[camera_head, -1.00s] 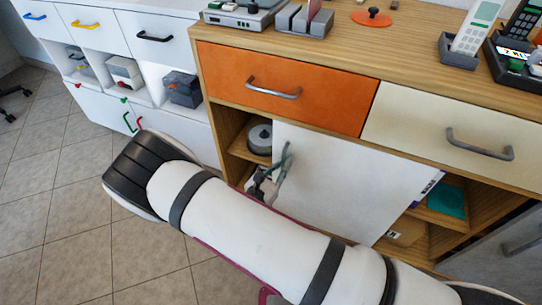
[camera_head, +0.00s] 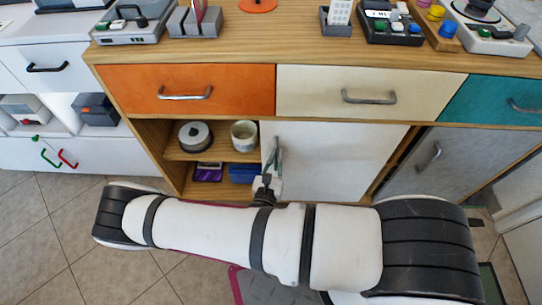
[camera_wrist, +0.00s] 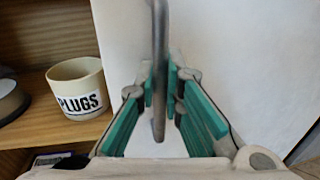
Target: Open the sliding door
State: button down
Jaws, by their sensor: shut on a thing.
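The white sliding door (camera_head: 340,162) now stands under the cream drawer, and the shelf space to its left is open. Its upright grey handle (camera_wrist: 159,70) is near the door's left edge. My gripper (camera_head: 275,160) is shut on this handle. In the wrist view, its green-padded fingers (camera_wrist: 160,100) stand on both sides of the bar. My arm hides the lower front of the cabinet in the head view.
The open shelves hold a round grey container (camera_head: 195,137), a cup marked PLUGS (camera_head: 244,136), a purple box (camera_head: 207,171) and a blue box (camera_head: 243,173). A grey door (camera_head: 440,160) with its own handle is to the right. Tiled floor lies at the left.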

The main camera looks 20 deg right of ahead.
jog(key=c, duration=1.7)
grip_release()
jog(key=shift+a, duration=0.1)
jog(key=v, duration=1.2)
jog(key=shift+f, duration=0.1)
